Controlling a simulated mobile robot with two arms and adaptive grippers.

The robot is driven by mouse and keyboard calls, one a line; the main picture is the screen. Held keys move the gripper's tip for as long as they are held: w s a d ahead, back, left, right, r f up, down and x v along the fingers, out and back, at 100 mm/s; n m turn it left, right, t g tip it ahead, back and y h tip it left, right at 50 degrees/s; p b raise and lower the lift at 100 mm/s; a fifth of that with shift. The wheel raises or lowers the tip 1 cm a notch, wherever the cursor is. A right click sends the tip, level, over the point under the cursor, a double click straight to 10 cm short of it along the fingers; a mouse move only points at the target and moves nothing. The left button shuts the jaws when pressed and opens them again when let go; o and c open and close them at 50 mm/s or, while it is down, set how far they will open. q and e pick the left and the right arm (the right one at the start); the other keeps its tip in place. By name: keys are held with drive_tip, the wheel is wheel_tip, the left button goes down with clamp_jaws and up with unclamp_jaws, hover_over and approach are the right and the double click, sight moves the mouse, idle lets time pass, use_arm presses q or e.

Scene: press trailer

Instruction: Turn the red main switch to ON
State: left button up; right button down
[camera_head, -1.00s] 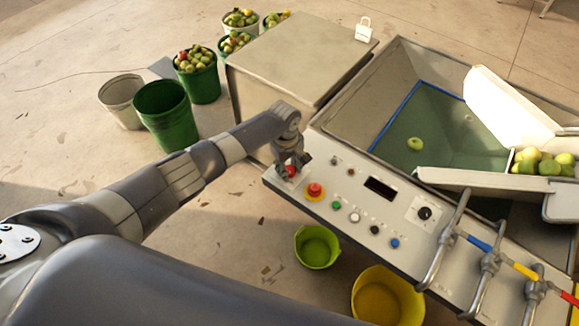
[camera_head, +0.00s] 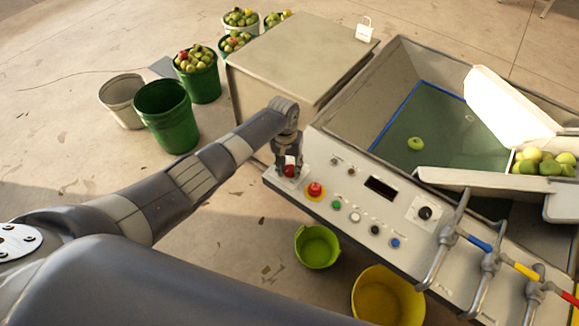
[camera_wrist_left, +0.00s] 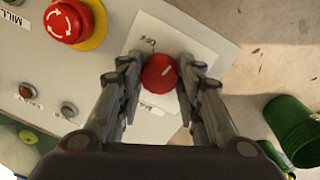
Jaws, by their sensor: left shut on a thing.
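The red main switch (camera_head: 290,171) is a round red knob on a pale plate at the left end of the control panel. In the left wrist view the knob (camera_wrist_left: 159,73) shows a white pointer mark, which slants toward the upper right. My left gripper (camera_head: 289,165) comes down onto it from above, and in the left wrist view its two fingers (camera_wrist_left: 160,85) are shut on the knob from both sides. My right gripper is not in view.
A red emergency stop button (camera_head: 315,190) on a yellow ring sits just right of the switch. Several small buttons, a dark display (camera_head: 380,188) and a black dial (camera_head: 424,213) are farther along the panel (camera_head: 400,257). A grey cabinet (camera_head: 297,58) stands behind.

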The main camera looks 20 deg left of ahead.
sight(288, 167)
use_arm(q)
drive_tip(key=m+b, duration=0.1)
drive_tip(key=m, duration=0.5)
drive_tip(key=shift+m, duration=0.4)
idle(0.4)
drive_tip(key=o, duration=1.1)
drive_tip(key=shift+c, duration=0.2)
drive_tip(key=shift+w+r, duration=0.1)
wheel_tip(288, 167, up, 12)
drive_tip(key=shift+w+a, duration=0.2)
drive_tip(key=shift+a, duration=0.15)
drive_tip(key=shift+f, duration=0.2)
